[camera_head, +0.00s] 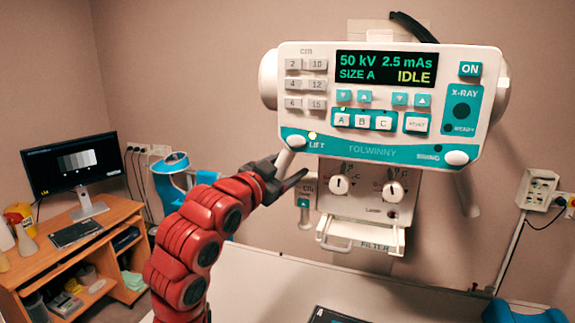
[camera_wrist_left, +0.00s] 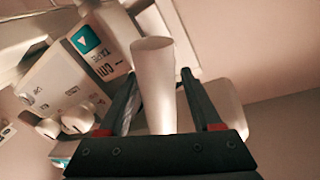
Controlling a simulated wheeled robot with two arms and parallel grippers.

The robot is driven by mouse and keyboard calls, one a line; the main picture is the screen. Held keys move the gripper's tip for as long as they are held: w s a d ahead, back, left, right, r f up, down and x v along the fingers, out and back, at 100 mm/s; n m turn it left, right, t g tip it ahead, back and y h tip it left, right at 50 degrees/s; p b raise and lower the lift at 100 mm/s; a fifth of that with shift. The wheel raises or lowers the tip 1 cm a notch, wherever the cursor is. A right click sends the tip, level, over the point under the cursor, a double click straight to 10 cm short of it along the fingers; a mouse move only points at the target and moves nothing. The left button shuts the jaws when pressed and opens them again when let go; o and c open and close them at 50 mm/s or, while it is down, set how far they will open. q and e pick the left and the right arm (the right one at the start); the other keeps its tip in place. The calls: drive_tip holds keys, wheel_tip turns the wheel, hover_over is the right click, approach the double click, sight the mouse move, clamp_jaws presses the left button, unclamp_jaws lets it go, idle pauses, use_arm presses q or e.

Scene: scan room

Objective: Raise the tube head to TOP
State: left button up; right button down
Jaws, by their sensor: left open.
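The tube head (camera_head: 385,148) is a white unit with a teal-trimmed control panel, mounted in front of the wall; its display (camera_head: 386,68) reads 50 kV, 2.5 mAs, SIZE A, IDLE. My left gripper (camera_head: 288,168) is at this lever. In the left wrist view, the pale lever (camera_wrist_left: 154,85) stands between the two dark open fingers, with no clear grip on it. My right gripper is not in view.
Below the panel are a collimator with two knobs (camera_head: 367,188) and a FILTER tray handle (camera_head: 360,238). A white table (camera_head: 270,285) lies underneath. A wooden desk (camera_head: 80,245) with a monitor (camera_head: 72,163) stands at left. A wall box (camera_head: 543,202) is at right.

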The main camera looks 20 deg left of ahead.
use_arm(q)
clamp_jaws()
idle(1.3)
